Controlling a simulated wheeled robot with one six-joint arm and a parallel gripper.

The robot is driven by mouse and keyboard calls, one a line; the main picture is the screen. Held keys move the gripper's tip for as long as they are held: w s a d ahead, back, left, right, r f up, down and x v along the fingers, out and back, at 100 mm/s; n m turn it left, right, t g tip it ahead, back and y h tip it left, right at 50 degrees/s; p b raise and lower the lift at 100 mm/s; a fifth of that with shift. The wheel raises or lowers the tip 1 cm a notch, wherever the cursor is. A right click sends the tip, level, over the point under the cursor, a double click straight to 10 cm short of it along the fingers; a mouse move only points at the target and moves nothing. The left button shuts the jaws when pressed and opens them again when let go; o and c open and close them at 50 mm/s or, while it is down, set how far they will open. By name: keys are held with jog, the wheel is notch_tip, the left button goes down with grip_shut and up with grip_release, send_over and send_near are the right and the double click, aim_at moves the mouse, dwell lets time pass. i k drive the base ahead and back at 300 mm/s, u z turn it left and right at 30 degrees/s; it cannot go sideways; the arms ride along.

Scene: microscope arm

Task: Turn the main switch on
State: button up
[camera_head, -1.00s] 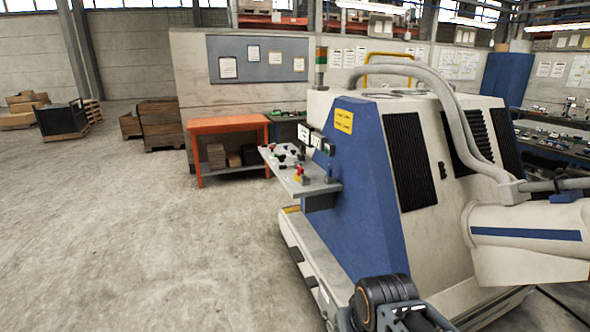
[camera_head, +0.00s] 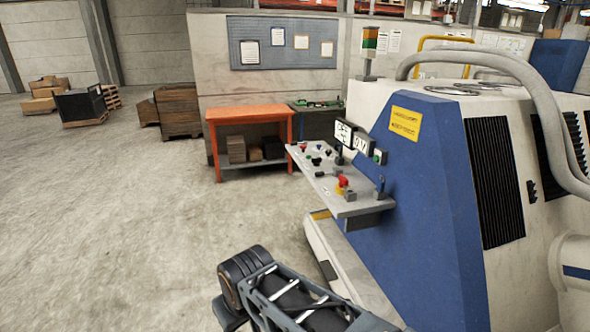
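A grey control shelf (camera_head: 322,188) juts from the near left side of the blue and white machine (camera_head: 422,215). A small dark lever (camera_head: 380,186) stands at the shelf's right. Small displays (camera_head: 344,132) and a box with a green button (camera_head: 380,156) are on the machine above the shelf. I cannot tell which control is the main switch. My arm shows at the bottom, below and left of the shelf; my gripper is out of view.
An orange workbench (camera_head: 249,114) stands behind the shelf. Wooden crates (camera_head: 178,110) and a dark box (camera_head: 80,106) lie farther left. A thick grey hose (camera_head: 541,95) arches over the machine. The concrete floor (camera_head: 120,230) to the left is open.

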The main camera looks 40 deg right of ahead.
aim_at(344, 183)
jog(key=z, duration=0.1)
jog(key=i, duration=1.1)
jog(key=z, duration=1.3)
jog(key=i, duration=0.85)
jog(key=z, duration=0.8)
